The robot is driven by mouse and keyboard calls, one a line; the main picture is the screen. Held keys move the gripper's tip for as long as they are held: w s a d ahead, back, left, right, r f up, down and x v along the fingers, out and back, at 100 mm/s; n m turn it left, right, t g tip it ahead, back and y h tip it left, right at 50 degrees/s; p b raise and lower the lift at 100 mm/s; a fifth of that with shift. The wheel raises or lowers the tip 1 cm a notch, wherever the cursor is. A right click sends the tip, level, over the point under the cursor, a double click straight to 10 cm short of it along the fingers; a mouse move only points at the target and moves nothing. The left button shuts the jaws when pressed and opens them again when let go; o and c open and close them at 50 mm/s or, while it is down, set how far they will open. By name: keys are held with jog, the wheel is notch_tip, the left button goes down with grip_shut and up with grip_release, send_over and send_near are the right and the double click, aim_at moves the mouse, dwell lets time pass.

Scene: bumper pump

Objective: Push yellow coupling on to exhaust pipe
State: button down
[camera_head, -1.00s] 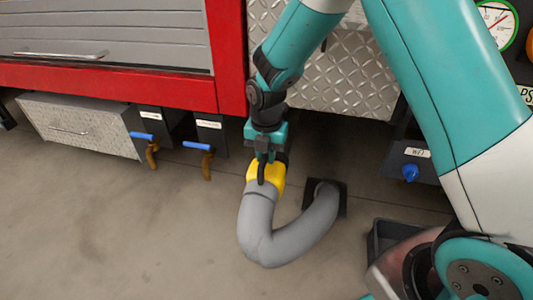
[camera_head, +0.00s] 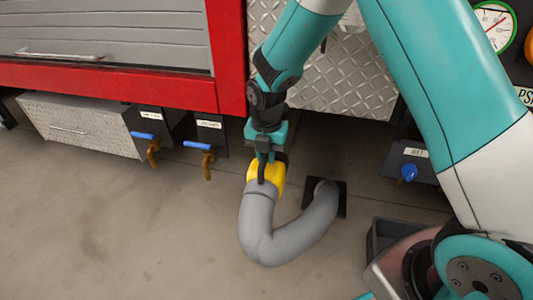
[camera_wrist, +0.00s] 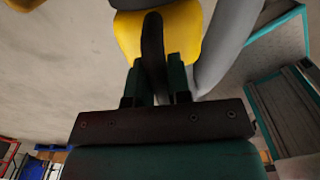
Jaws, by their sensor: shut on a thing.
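The yellow coupling (camera_head: 277,176) sits on the end of a grey bent hose (camera_head: 262,232), just under the truck's lower edge. A dark handle (camera_wrist: 152,45) stands out from the coupling. My gripper (camera_head: 263,160) is shut on this handle. In the wrist view the yellow coupling (camera_wrist: 187,38) is at the top, and my gripper's fingers (camera_wrist: 158,85) lie on either side of the handle. The exhaust pipe's end is hidden behind my gripper and the coupling, so I cannot tell how far the coupling is on it.
The hose's other end meets a dark floor plate (camera_head: 341,197). Valves with blue handles (camera_head: 198,146) hang under the truck to the left. A dark bin (camera_head: 385,235) stands at the right, near my base. The floor at left is clear.

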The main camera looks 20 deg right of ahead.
jog(key=shift+w+d, duration=0.15)
jog(key=shift+w, duration=0.15)
jog(key=c, duration=1)
grip_release()
